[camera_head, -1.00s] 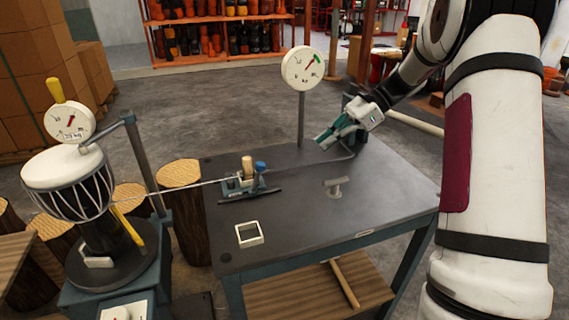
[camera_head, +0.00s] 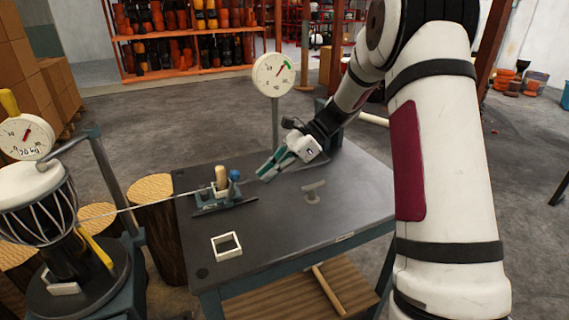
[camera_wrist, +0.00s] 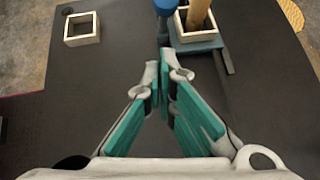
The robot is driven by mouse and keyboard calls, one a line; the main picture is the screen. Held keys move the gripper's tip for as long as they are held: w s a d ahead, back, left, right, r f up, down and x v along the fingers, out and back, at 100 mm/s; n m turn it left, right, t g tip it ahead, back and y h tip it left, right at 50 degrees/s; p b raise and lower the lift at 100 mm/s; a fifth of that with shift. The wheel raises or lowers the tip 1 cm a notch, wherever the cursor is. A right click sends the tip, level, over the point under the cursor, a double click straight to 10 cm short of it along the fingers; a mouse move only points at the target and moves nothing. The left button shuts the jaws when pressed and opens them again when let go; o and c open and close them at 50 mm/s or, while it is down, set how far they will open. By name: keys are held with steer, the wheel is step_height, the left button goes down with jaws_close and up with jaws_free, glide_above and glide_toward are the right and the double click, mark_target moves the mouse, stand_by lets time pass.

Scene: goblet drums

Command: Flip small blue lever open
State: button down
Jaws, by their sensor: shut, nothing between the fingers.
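The small blue lever (camera_head: 234,177) stands up from a blue-grey clamp device (camera_head: 212,200) on the dark table, just right of a wooden peg (camera_head: 221,177). In the wrist view the lever's blue knob (camera_wrist: 165,6) is at the top edge, partly cut off, ahead of my fingertips. My gripper (camera_head: 263,175) is to the right of the lever and points left towards it, with a small gap. In the wrist view my gripper's teal-padded fingers (camera_wrist: 165,75) are together at the tips with nothing between them.
A white square frame (camera_head: 227,246) lies at the table's front left. A dial gauge (camera_head: 273,75) rises behind. A cord (camera_head: 150,204) runs left from the clamp to a drum (camera_head: 36,208).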

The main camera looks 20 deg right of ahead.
mark_target(236, 177)
steer(key=shift+w+a+r, duration=0.15)
steer(key=shift+a+r, duration=0.05)
steer(key=shift+a, duration=0.65)
steer(key=shift+w+a+r, duration=0.1)
steer(key=shift+a+r, duration=0.05)
steer(key=shift+a, duration=0.65)
steer(key=shift+a+r, duration=0.1)
steer(key=shift+a+r+h+p, duration=0.15)
steer(key=shift+h+p, duration=0.15)
steer(key=shift+p, duration=0.15)
steer(key=shift+a+r+h+p, duration=0.3)
steer(key=shift+h+p, duration=0.2)
steer(key=shift+p, duration=0.35)
steer(key=a+r+h+p, duration=0.1)
steer(key=p, duration=0.1)
steer(key=a+h+p, duration=0.1)
steer(key=p, duration=0.2)
steer(key=shift+s+a+r+h, duration=0.15)
steer(key=shift+a+r+h, duration=0.1)
steer(key=shift+r+h, duration=0.15)
steer(key=shift+a+r+h+p, duration=0.1)
steer(key=shift+a+h+p, duration=1.3)
steer(key=shift+p, duration=0.9)
steer(key=shift+a, duration=0.15)
